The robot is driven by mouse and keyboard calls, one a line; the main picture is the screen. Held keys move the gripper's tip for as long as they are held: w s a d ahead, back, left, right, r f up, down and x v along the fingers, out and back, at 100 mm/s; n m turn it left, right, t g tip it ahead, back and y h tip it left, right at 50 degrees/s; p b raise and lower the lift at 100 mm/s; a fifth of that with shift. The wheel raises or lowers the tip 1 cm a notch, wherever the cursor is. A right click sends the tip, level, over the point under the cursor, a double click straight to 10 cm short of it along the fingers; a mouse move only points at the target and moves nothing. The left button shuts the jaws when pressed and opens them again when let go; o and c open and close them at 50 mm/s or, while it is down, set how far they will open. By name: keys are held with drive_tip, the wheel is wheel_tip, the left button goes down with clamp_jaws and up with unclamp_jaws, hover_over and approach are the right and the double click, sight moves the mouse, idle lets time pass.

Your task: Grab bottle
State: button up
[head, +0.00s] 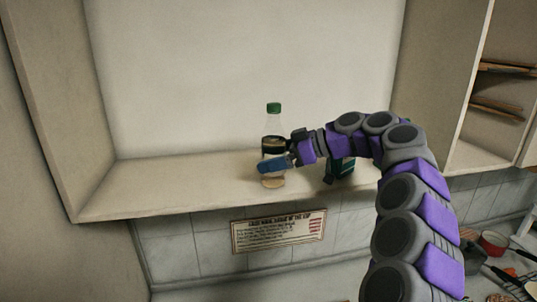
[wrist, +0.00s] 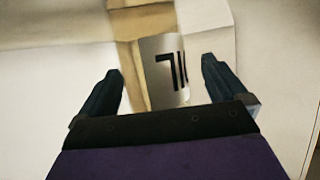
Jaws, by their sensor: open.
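The bottle (head: 273,128) stands upright on the shelf in the head view. It is clear, with a green cap, a dark label and brownish contents low down. My gripper (head: 275,163) is at the bottle's lower half, and a blue finger covers part of it. In the wrist view the bottle's label (wrist: 164,72) shows beyond and between the two dark fingertips of my gripper (wrist: 163,72). The fingers are apart, with a gap on each side of the label.
The bottle's shelf (head: 130,200) is a pale open cabinet with a side wall (head: 60,110) at left. A dark teal object (head: 341,170) stands behind my arm. A sign (head: 278,231) hangs below the shelf edge. A red pot (head: 494,242) sits at lower right.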

drive_tip(key=shift+x, duration=0.8)
drive_tip(key=shift+f, duration=0.15)
drive_tip(key=shift+w+d, duration=0.15)
drive_tip(key=shift+d, duration=0.65)
drive_tip(key=shift+c, duration=1.9)
drive_tip(key=shift+a, duration=0.65)
drive_tip(key=c, duration=0.6)
drive_tip(key=shift+d, duration=0.2)
drive_tip(key=c, duration=0.7)
drive_tip(key=shift+o, duration=0.2)
